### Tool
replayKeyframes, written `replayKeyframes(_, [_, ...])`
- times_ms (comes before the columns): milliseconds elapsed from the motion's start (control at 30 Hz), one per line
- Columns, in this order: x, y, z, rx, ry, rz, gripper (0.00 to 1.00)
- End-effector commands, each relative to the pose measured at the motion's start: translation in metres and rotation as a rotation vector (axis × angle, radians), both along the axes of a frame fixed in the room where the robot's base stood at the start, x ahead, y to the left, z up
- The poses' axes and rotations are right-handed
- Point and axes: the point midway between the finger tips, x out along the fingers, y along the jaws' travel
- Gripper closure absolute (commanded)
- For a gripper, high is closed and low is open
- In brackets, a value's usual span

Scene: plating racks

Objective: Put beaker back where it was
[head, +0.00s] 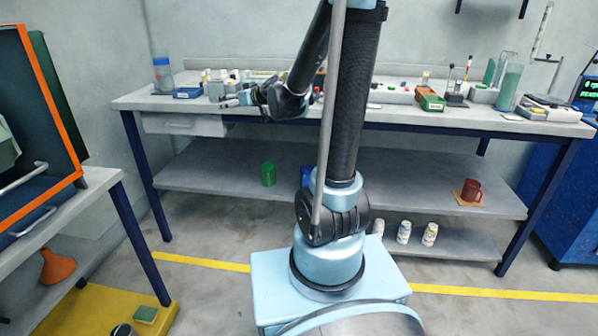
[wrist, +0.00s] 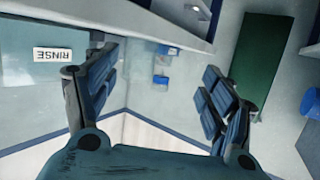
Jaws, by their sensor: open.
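My gripper (head: 238,100) is at the back bench, left of the middle, just over its top near the front edge. In the wrist view its blue fingers (wrist: 160,95) stand wide apart with nothing held between them. A clear vessel with a blue upper part (head: 162,76) stands at the bench's left end, left of and apart from my gripper. A tall greenish vessel (head: 509,88) stands at the right end. I cannot tell which vessel is the task's beaker.
The bench top (head: 480,115) carries a blue tray (head: 187,93), small bottles and a green box (head: 432,103). Its lower shelf holds a green cup (head: 268,174) and a red mug (head: 471,190).

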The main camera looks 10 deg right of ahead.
Motion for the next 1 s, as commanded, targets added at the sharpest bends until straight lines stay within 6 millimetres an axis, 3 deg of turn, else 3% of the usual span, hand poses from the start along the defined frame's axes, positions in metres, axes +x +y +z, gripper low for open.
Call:
replayKeyframes(467, [-0.143,-0.061,-0.059,-0.146,0.41,-0.024,0.24])
replayKeyframes(1000, [-0.318,-0.171,-0.144,-0.33,0.905,-0.356,0.24])
